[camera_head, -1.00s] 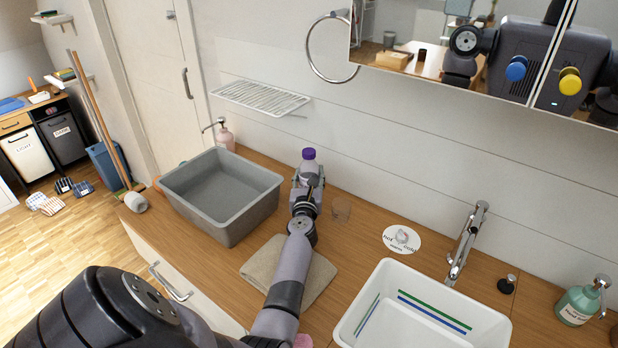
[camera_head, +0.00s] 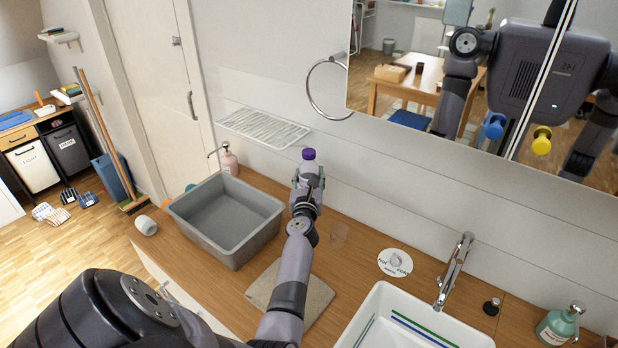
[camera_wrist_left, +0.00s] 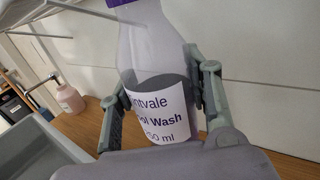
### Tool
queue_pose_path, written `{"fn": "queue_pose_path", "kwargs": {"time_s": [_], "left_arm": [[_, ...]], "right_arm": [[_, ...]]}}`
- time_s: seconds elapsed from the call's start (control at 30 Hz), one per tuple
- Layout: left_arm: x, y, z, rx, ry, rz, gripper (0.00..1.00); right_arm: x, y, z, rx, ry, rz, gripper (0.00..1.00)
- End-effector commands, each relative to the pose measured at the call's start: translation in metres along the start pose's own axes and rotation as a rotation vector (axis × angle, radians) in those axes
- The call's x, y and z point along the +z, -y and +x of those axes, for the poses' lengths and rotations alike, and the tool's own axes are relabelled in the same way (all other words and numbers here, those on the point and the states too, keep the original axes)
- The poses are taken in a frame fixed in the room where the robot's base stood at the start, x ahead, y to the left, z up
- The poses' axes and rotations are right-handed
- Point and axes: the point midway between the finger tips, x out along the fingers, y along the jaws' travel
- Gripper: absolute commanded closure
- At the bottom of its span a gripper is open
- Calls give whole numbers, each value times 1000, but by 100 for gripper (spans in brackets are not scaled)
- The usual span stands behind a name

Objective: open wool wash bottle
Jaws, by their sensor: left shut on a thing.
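The wool wash bottle (camera_head: 308,167) is pale lilac with a purple cap (camera_head: 308,154) that is on its top. It stands upright at the back of the wooden counter, close to the wall. My left gripper (camera_head: 308,184) is shut on the bottle's body, one finger on each side. In the left wrist view the bottle (camera_wrist_left: 150,50) shows a white label reading "ool Wash", and the edge of the purple cap (camera_wrist_left: 118,3) shows at the top. The bottle's base is hidden by my gripper. My right gripper is not in view.
A grey basin (camera_head: 180,211) stands left of the bottle, with a pink pump bottle (camera_head: 228,160) behind it. A folded beige cloth (camera_head: 318,296) lies under my forearm. A white sink (camera_head: 380,300) is at the right.

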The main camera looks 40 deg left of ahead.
Motion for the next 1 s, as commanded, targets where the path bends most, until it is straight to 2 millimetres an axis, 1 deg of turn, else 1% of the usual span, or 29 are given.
{"fn": "queue_pose_path", "kwargs": {"time_s": [0.07, 0.1, 0.73, 0.77, 1.0], "left_arm": [[1, 0, 0, 0, 2, 0, 91], [1, 0, 0, 0, 2, 0, 56], [1, 0, 0, 0, 2, 0, 98], [1, 0, 0, 0, 2, 0, 100], [1, 0, 0, 0, 2, 0, 100]], "right_arm": [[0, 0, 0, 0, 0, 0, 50], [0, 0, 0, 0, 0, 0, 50], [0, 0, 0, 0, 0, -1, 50], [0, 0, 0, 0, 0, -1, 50], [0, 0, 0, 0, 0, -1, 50]]}}
